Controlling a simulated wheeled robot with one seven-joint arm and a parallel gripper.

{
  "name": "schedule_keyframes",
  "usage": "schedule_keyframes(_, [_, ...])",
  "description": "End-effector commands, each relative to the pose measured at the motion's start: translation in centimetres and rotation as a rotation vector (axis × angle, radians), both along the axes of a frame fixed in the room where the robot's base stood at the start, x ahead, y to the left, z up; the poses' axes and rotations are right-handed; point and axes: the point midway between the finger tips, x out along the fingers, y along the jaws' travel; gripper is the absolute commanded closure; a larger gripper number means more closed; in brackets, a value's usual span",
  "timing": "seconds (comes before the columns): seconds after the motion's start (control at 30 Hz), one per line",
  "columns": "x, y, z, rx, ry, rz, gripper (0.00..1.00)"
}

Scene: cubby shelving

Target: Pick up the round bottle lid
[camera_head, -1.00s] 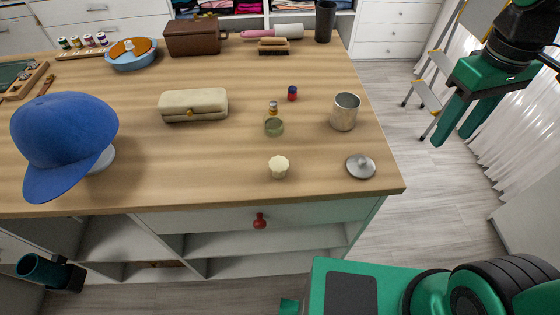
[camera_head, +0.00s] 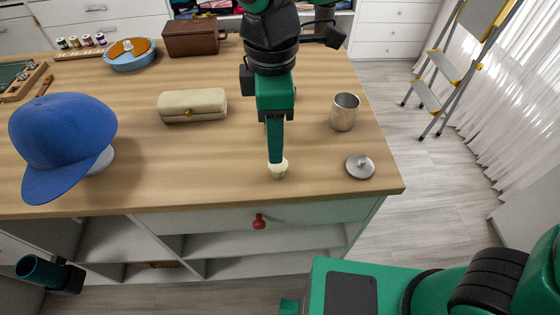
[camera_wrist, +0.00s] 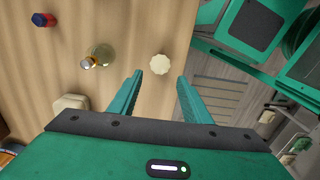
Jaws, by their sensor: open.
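A small cream round lid with a scalloped edge (camera_head: 278,170) sits on the wooden table near its front edge. In the wrist view the lid (camera_wrist: 160,64) lies between the lines of the two fingers, just beyond their tips. My gripper (camera_head: 275,160) points down over the lid in the head view and partly covers it. The fingers are apart and empty in the wrist view (camera_wrist: 160,77). Whether the tips touch the lid cannot be told.
A silver round lid with a knob (camera_head: 360,166) and a metal cup (camera_head: 344,111) stand to the right. A cream case (camera_head: 193,105) and blue cap (camera_head: 62,140) are to the left. A red-and-blue small item (camera_wrist: 43,19) shows in the wrist view.

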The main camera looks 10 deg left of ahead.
Motion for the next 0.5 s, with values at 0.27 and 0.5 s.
schedule_keyframes(0.27, [0.0,-0.1,-2.7,-0.001,0.001,-0.001,0.56])
schedule_keyframes(0.5, [0.2,-0.5,-5.4,-0.004,0.002,-0.003,0.56])
